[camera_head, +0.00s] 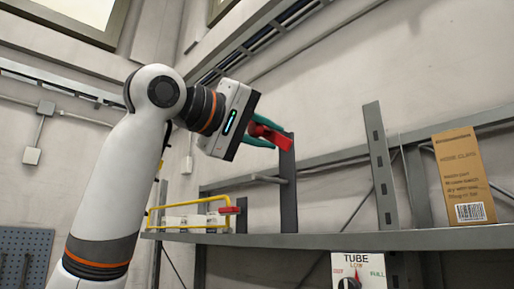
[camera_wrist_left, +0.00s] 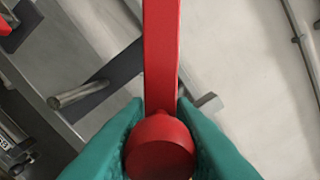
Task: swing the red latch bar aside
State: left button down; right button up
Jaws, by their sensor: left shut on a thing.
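The red latch bar (camera_head: 270,134) is at the top of a grey upright post (camera_head: 288,185) and slants up to the left from it in the head view. In the left wrist view the red bar (camera_wrist_left: 161,50) runs upward from a round red knob (camera_wrist_left: 160,150). My left gripper (camera_head: 262,133) is shut on the bar at its knob end, with a teal finger (camera_wrist_left: 112,145) on each side. The gripper body partly hides the bar in the head view. My right gripper is in neither view.
A grey shelf (camera_head: 330,240) runs below the post. A yellow wire frame (camera_head: 185,207) with a small red block (camera_head: 229,210) stands on it at left, a brown carton (camera_head: 463,178) at right. A dial panel marked TUBE (camera_head: 358,270) is below. Another grey upright (camera_head: 380,165) stands right of the post.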

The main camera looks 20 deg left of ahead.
pick_arm(q)
jog(key=shift+s+d+r+n+b, duration=0.1)
jog(key=shift+d+r+n, duration=0.1)
jog(key=shift+r+n, duration=0.85)
jog(key=shift+s+d+r+n+b, duration=0.15)
jog(key=shift+r+n, duration=0.3)
jog(key=shift+n, duration=1.15)
jog(key=shift+d+r+n+b, duration=0.1)
jog(key=shift+d+r+n, duration=0.1)
jog(key=shift+r+n, duration=0.85)
jog(key=shift+f+n, duration=0.25)
jog(key=shift+n, duration=0.25)
jog(key=c, duration=1.2)
grip_release()
